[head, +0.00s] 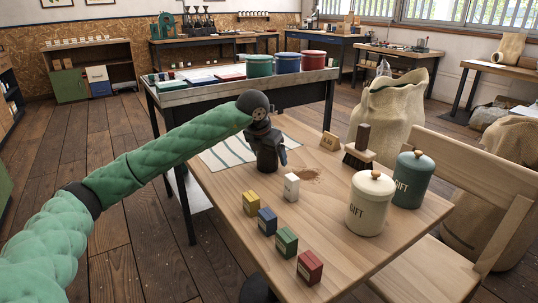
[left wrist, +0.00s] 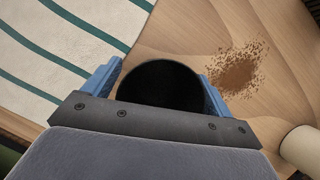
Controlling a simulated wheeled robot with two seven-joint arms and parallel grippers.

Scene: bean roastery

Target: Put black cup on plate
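My left gripper (head: 268,150) is over the wooden table, pointing down at the black cup (head: 267,161). In the left wrist view, the dark round cup (left wrist: 160,86) sits between the two blue fingers of the gripper (left wrist: 160,82), one on each side. Almost no gap shows between cup and fingers; I cannot tell whether they press on it. The cup appears upright at table level, partly hidden by the gripper. I cannot make out a plate in either view. My right gripper is not in view.
A striped cloth (head: 233,155) lies left of the cup. Spilled brown grounds (head: 308,174) and a white box (head: 291,187) are to its right. Several colored boxes line the front edge. A cream canister (head: 370,204) and a green canister (head: 412,180) stand at right.

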